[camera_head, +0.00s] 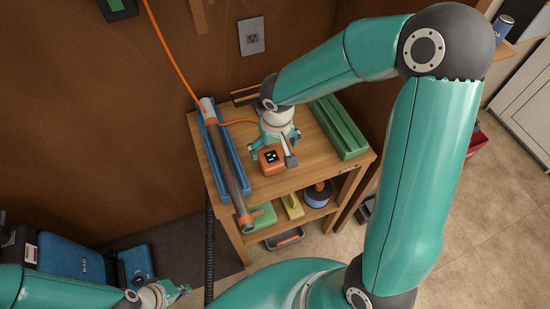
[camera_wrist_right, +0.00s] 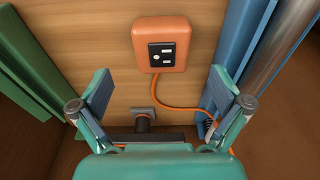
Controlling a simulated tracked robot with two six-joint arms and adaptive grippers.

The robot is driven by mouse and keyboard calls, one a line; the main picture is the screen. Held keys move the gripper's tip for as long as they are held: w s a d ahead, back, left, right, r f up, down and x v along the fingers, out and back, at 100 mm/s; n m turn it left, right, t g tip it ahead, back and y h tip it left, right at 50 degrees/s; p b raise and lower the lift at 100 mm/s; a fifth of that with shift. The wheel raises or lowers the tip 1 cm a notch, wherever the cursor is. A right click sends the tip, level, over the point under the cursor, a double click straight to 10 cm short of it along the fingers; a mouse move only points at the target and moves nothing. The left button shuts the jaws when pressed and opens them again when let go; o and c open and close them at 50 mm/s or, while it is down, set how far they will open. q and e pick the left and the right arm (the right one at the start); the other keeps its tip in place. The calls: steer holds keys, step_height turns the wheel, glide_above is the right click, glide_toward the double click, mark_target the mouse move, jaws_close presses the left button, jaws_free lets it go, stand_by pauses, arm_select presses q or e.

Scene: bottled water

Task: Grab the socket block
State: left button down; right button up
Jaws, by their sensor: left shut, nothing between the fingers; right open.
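The socket block (camera_head: 271,160) is an orange box with a black socket face and an orange cord. It lies on the wooden workbench top (camera_head: 310,150) and shows upper middle in the right wrist view (camera_wrist_right: 160,43). My right gripper (camera_head: 271,150) is above the bench by the block, pointing down. In the wrist view its open, empty fingers (camera_wrist_right: 160,95) are spread wide; the block appears beyond their tips, with no visible contact. My left gripper (camera_head: 178,291) is shut and empty at the lower left, far from the block.
A blue rail (camera_head: 213,160) with a grey pipe (camera_head: 228,160) lies left on the bench. A green rail (camera_head: 338,128) lies right. A lower shelf holds a yellow item (camera_head: 292,206) and a spool (camera_head: 318,194). A wall socket (camera_head: 251,36) is behind.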

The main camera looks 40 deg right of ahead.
mark_target(272, 157)
steer(key=shift+w+f+p, duration=0.1)
steer(key=shift+w+f, duration=0.05)
steer(key=shift+f, duration=0.9)
steer(key=shift+w+f+p, duration=0.1)
steer(key=shift+w+f, duration=0.1)
steer(key=shift+f, duration=0.85)
steer(key=shift+w+f+p, duration=0.1)
steer(key=shift+w+f, duration=0.05)
steer(key=shift+f, duration=0.9)
steer(key=c, duration=1.7)
